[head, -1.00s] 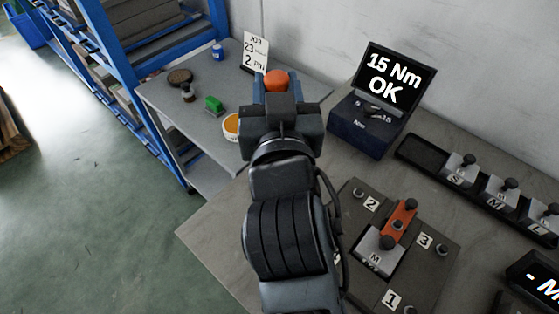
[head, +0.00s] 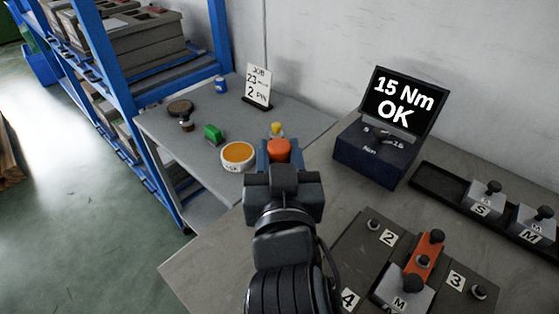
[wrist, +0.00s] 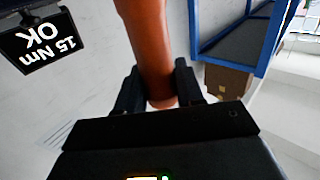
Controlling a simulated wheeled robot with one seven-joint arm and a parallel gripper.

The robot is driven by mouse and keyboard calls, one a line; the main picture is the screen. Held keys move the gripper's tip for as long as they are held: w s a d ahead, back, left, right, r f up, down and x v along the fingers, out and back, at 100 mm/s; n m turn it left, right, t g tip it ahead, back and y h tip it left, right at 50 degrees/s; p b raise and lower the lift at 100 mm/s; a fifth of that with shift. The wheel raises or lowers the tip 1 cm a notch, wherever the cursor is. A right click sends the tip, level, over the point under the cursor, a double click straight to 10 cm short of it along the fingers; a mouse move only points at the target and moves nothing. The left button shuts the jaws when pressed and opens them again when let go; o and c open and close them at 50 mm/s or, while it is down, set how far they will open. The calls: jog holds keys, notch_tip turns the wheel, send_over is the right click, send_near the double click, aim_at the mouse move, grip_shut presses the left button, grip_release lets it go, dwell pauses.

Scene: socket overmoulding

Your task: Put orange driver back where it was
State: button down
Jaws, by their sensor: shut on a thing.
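The orange driver (head: 279,149) is in my gripper (head: 279,162), which shows from behind in the head view and hides most of the driver there. In the wrist view the orange handle (wrist: 148,40) stands between the two black fingers (wrist: 158,90), which are shut on it. The driver is held up, and its lower end is hidden in the head view. I cannot make out a holder or a marked place for the driver.
A small yellow object (head: 277,129) shows just beyond the driver. An orange-filled tub (head: 238,155), green brush (head: 213,133) and job card (head: 258,85) are on the side table. The "15 Nm OK" tester (head: 376,155), fixture plate (head: 350,245) and block tray (head: 440,185) occupy the bench.

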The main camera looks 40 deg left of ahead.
jog(key=c, duration=0.7)
grip_release()
jog(key=shift+r, duration=0.15)
jog(key=v, duration=1.2)
jog(key=shift+b, duration=0.4)
